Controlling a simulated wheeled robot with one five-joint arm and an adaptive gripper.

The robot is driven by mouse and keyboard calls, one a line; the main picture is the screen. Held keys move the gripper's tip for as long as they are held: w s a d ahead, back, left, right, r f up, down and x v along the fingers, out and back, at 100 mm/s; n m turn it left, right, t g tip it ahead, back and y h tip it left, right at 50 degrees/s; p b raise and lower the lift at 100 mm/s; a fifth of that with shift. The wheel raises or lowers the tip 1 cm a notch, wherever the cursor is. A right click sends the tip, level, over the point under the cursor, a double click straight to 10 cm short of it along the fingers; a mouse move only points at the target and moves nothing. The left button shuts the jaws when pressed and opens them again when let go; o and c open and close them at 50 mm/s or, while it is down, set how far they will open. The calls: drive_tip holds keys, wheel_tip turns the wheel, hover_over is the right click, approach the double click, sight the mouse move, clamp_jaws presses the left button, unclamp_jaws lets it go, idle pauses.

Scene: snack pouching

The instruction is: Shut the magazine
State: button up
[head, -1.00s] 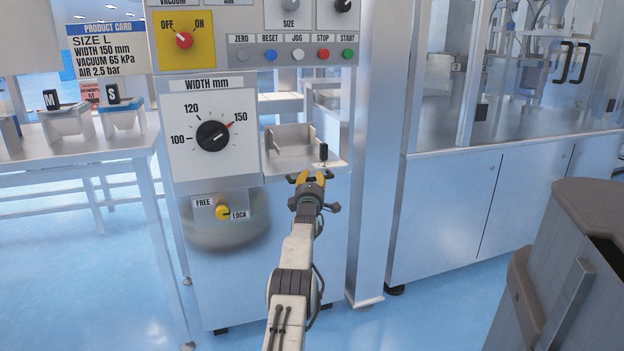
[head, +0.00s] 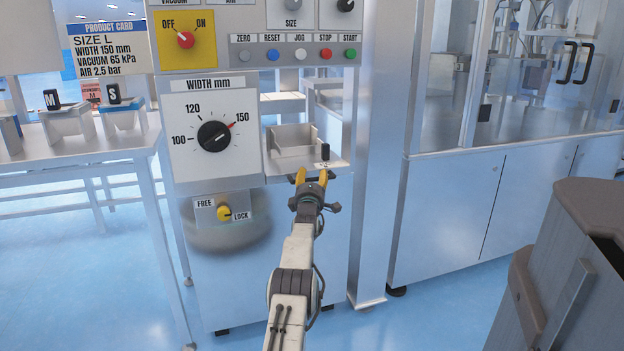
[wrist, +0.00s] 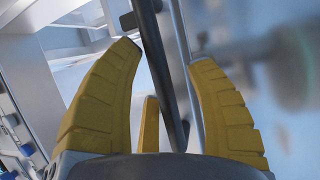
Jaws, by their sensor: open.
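The magazine (head: 288,153) is a pale metal tray with upright walls in the machine's opening, its front shelf sticking out towards me. A small black upright knob (head: 325,152) stands at the shelf's right front. My gripper (head: 312,175) is just in front of the shelf's edge, with its yellow fingers spread. In the wrist view, a dark bar (wrist: 168,75), seemingly the magazine's handle, runs between the open fingers. It passes close to the left fingertip; I cannot tell if they touch. In the head view my gripper hides most of this bar.
The width dial (head: 214,136) and the yellow FREE/LOCK knob (head: 224,213), pointing towards LOCK, are left of the opening. A metal post (head: 378,150) stands close on the right. A grey bin (head: 590,240) is at lower right. Blue floor is open at left.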

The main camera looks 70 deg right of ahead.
drive_tip(key=shift+s+a, duration=0.1)
drive_tip(key=shift+a, duration=0.05)
drive_tip(key=v, duration=1.1)
drive_tip(key=shift+a, duration=0.35)
idle(0.6)
idle(0.7)
